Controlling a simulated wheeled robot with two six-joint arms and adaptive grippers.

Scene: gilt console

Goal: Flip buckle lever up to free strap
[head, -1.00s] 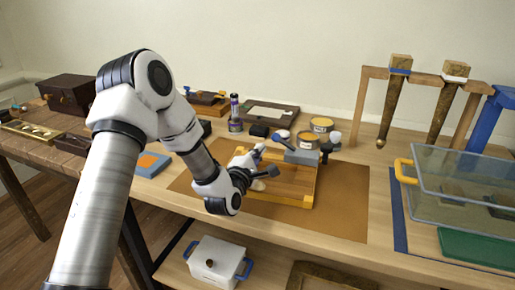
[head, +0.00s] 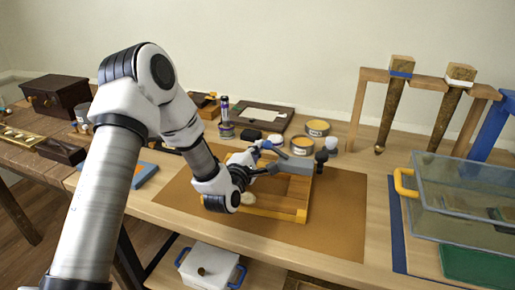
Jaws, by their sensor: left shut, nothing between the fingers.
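A wooden tray (head: 280,214) with yellow edges lies on the brown mat (head: 345,222). A grey-blue bar (head: 300,165) crosses its far side, with a dark knob (head: 321,157) at the right end. I cannot clearly tell lever, buckle and strap apart at this size. My left gripper (head: 266,169) is shut and empty over the tray's far left part, close to the bar's left end. I cannot tell whether it touches the bar. A pale rounded piece (head: 248,198) shows just below the gripper, partly hidden by it. My right gripper is out of view.
Open tins (head: 302,146) and small items stand behind the tray. A wooden rack (head: 358,105) with hanging tapered pieces and a clear bin (head: 460,190) stand at the right. The mat's right part is clear.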

